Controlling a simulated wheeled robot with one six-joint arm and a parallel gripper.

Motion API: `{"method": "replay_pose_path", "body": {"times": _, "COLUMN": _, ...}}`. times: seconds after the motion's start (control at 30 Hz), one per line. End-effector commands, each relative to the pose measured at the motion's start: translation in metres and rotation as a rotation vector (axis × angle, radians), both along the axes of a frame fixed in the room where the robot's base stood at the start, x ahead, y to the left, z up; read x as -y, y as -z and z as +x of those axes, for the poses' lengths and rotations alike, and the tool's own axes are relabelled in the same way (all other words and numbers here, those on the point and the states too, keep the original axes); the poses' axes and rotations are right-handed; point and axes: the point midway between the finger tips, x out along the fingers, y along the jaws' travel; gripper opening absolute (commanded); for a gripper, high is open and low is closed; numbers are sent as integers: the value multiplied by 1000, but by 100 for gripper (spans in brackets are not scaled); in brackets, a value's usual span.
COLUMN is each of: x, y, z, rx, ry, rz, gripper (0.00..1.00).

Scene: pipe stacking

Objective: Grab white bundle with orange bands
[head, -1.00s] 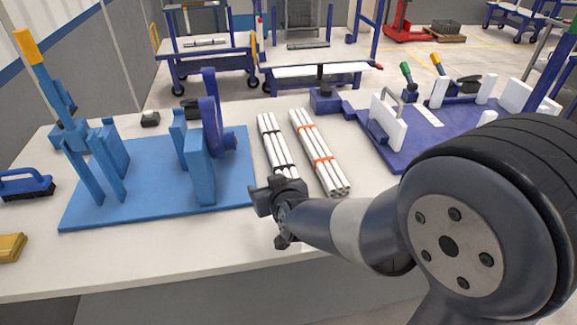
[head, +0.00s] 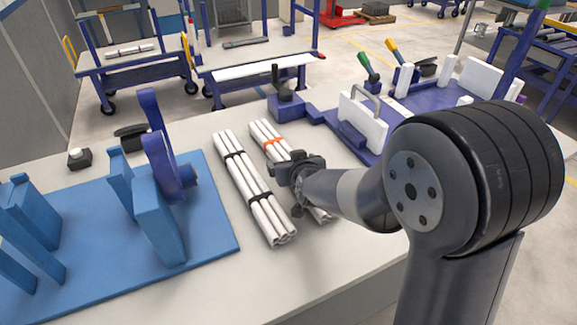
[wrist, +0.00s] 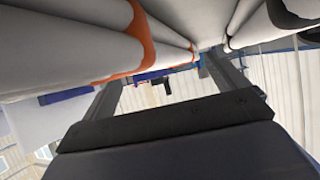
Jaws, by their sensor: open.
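The white bundle with orange bands (head: 277,150) lies on the table in the head view. Its middle is hidden behind my gripper, and one end shows below it. In the wrist view the orange-banded bundle (wrist: 65,45) fills the upper left, very near the camera. My gripper (head: 282,172) is open and looks empty. In the head view it overlaps the orange-banded bundle; I cannot tell whether it touches. In the wrist view the two fingers of my gripper (wrist: 160,75) are spread apart, near the bundle.
A white bundle with black bands (head: 250,185) lies close on the left; it also shows in the wrist view (wrist: 270,22). A blue fixture board (head: 110,245) takes up the left of the white table (head: 310,275). A purple fixture (head: 425,100) stands at the right.

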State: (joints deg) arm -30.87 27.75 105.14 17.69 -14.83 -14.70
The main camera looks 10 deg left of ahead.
Motion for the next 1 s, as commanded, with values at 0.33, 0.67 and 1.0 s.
{"method": "replay_pose_path", "body": {"times": 0.33, "x": -10, "y": 13, "z": 21, "rx": 0, "ry": 0, "rz": 0, "gripper": 93}}
{"method": "replay_pose_path", "body": {"times": 0.67, "x": -10, "y": 13, "z": 21, "rx": 0, "ry": 0, "rz": 0, "gripper": 77}}
{"method": "replay_pose_path", "body": {"times": 1.0, "x": -10, "y": 13, "z": 20, "rx": -1, "ry": 0, "rz": 0, "gripper": 49}}
